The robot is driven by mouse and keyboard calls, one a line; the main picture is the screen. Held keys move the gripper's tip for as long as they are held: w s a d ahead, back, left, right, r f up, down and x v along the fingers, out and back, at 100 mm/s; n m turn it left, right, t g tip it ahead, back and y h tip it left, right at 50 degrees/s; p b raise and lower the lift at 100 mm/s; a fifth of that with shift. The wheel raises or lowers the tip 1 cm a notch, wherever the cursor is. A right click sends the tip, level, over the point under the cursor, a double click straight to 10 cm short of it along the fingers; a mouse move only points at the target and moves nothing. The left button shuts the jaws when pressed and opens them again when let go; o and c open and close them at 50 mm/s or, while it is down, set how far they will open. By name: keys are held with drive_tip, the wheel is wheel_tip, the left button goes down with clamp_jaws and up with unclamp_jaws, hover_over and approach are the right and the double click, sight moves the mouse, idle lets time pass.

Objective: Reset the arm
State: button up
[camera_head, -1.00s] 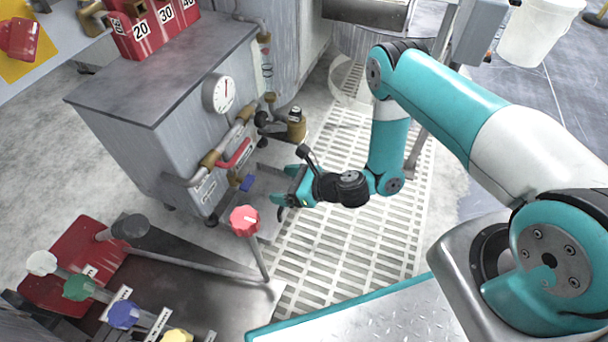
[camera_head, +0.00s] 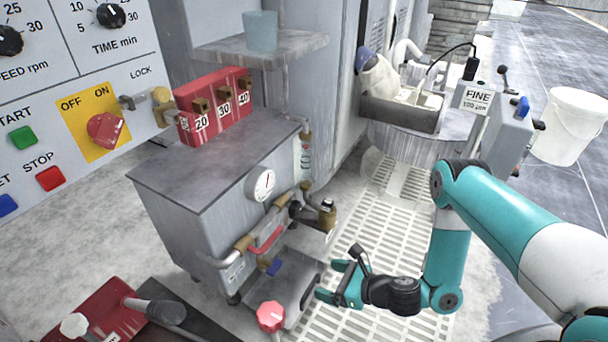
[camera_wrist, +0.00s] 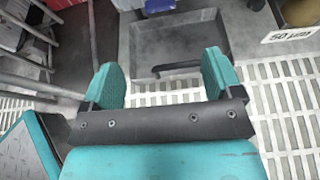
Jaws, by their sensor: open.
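My gripper (camera_head: 332,281) is open and empty in the head view, with its teal fingers pointing left, low over the white slatted floor grating (camera_head: 392,245). It is to the right of a red-knobbed lever (camera_head: 270,316) and in front of the grey cabinet with the gauge. In the wrist view the two teal fingers (camera_wrist: 163,80) stand apart with nothing between them. A grey tray (camera_wrist: 172,48) lies on the floor beyond the fingertips. My arm is bent, with the forearm hanging down to the wrist.
The grey cabinet (camera_head: 190,178) carries a gauge (camera_head: 261,184), pipes and a red numbered block (camera_head: 215,104). A control panel (camera_head: 60,100) is at the left. A machine labelled FINE (camera_head: 477,98) and a white bucket (camera_head: 568,126) stand at the back right.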

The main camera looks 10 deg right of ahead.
drive_tip(key=a+r+n+g+y+p, duration=0.1)
drive_tip(key=a+r+n+g+p, duration=0.2)
drive_tip(key=r+n, duration=0.8)
drive_tip(key=a+r+n+g, duration=0.35)
drive_tip(key=r+n, duration=0.35)
drive_tip(key=r, duration=0.8)
drive_tip(key=s+d+r+n+g+h+p, duration=0.15)
drive_tip(key=s+d+r+n+h, duration=0.25)
drive_tip(key=s+r+n, duration=0.45)
drive_tip(key=s+d+r+n+h+p, duration=0.35)
drive_tip(key=s+r+n, duration=0.25)
drive_tip(key=s+r, duration=0.5)
wheel_tip(320, 180, up, 40)
drive_tip(key=w+p, duration=0.1)
drive_tip(key=p, duration=3.6)
drive_tip(key=shift+w+d, duration=0.15)
drive_tip(key=shift+d, duration=0.1)
